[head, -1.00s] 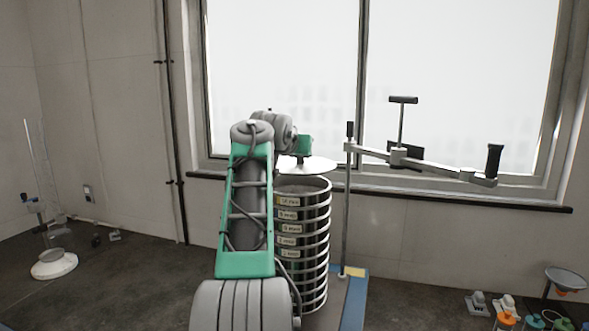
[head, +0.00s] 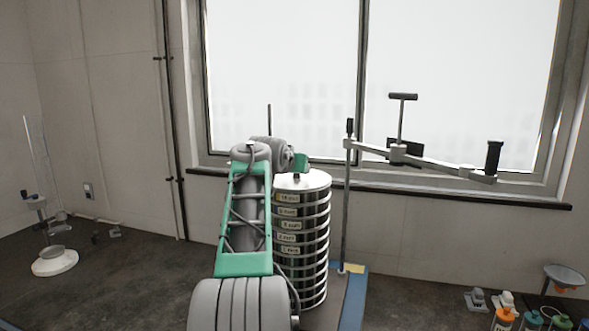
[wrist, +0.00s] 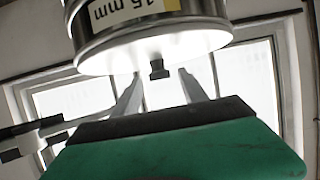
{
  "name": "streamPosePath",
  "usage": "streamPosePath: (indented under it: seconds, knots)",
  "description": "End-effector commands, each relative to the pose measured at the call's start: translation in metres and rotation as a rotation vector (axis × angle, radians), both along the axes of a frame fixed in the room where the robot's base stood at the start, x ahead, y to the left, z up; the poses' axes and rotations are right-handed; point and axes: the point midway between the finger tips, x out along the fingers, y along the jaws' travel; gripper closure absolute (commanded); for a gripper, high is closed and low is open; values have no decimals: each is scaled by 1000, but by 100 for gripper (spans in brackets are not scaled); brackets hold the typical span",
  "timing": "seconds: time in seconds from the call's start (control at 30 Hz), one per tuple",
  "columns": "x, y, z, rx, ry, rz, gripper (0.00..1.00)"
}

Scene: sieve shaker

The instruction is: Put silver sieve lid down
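The silver sieve lid (head: 312,181) lies flat on top of the sieve stack (head: 316,232), a tall column of ringed metal sieves with labels. In the wrist view, which is upside down, the lid (wrist: 115,58) sits against the top sieve, and its small dark knob (wrist: 159,69) points away from the stack. My gripper (wrist: 159,77) is open, with one finger on either side of the knob and a visible gap at each side. In the head view my arm hides the left side of the stack and the fingertips are hard to make out.
A vertical rod (head: 346,220) stands right of the stack, with a clamp arm (head: 425,163) swung out to the right, clear of the lid. Several bottles (head: 505,320) and a funnel (head: 565,277) stand at the right. A stand with a white base (head: 54,264) is far left.

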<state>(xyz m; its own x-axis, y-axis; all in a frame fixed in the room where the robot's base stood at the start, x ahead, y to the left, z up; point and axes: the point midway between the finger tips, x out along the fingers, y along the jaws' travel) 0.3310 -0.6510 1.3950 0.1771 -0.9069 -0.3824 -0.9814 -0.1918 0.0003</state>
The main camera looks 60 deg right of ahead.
Motion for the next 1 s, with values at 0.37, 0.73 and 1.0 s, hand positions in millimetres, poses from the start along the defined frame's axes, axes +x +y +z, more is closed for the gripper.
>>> streamPosePath:
  seconds: [0.37,0.73,1.0]
  knots:
    - [-2,11,6,-4,-2,1,49]
    - [-17,92,40,-3,-2,3,49]
    - [-18,112,46,5,4,10,49]
